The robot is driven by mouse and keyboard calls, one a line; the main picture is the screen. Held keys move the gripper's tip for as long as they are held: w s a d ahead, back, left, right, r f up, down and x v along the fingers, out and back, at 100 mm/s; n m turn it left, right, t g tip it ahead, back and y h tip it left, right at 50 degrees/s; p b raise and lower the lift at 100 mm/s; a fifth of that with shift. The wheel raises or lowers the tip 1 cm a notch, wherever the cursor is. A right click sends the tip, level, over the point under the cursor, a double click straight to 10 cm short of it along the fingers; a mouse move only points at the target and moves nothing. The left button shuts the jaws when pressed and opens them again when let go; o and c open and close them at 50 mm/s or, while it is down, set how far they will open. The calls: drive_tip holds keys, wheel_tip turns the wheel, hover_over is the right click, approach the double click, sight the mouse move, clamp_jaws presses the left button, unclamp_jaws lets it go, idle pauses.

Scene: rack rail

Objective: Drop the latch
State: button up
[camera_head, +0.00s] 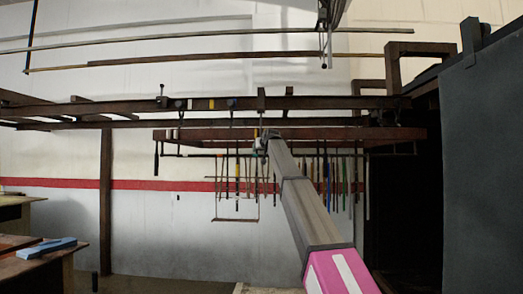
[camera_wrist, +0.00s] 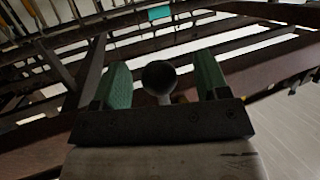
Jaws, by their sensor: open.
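In the wrist view a dark round knob (camera_wrist: 158,77) on a pale stem stands between the two green-padded fingers of my gripper (camera_wrist: 163,75). A gap shows on each side of the knob, so the fingers are apart and not closed on it. The knob looks like the handle of the latch, but the rest of the latch is hidden below it. In the head view my gripper (camera_head: 266,140) is at the lower brown rail (camera_head: 340,133), near its middle. The knob cannot be made out there.
Several long tools (camera_head: 325,175) hang below the lower rail, close to my arm. An upper brown rail (camera_head: 330,103) runs just above. In the wrist view a teal piece (camera_wrist: 160,13) sits on a beam beyond the knob. A dark cabinet (camera_head: 485,160) stands at the right.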

drive_tip(key=s, duration=0.6)
drive_tip(key=shift+a, duration=0.15)
idle(1.2)
